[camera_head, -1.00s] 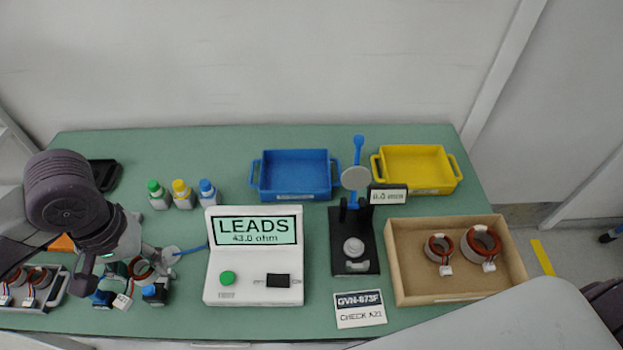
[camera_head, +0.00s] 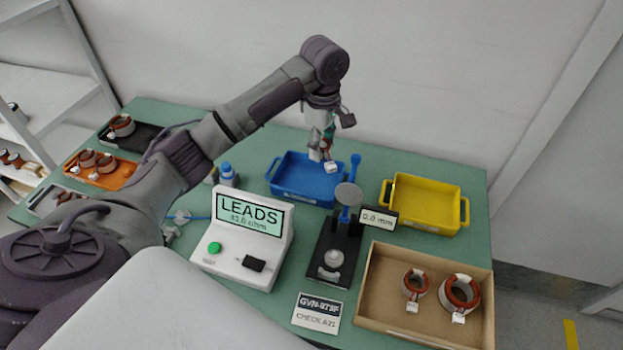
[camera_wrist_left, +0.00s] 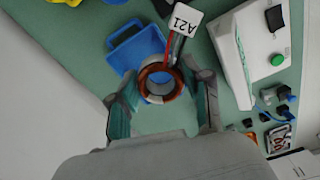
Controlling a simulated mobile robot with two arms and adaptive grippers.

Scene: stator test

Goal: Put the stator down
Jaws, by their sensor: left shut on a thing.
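My left gripper (camera_head: 325,132) is shut on a stator and holds it in the air over the blue tray (camera_head: 290,187) at the back of the table. In the left wrist view the stator (camera_wrist_left: 148,78) is a copper-and-grey ring between the two fingers of the gripper (camera_wrist_left: 163,92). Its white tag (camera_wrist_left: 182,20) reads A21. The blue tray also shows in the wrist view (camera_wrist_left: 127,58), beyond the stator. In the head view the stator is mostly hidden by the gripper, with its white tag (camera_head: 331,166) showing. My right gripper is not in view.
The LEADS meter (camera_head: 231,260), a black gauge stand (camera_head: 325,262) with a blue lever and a cardboard box (camera_head: 393,318) with two stators stand in front. A yellow tray (camera_head: 427,220) is at the right. An orange tray (camera_head: 117,180) with stators is at the left.

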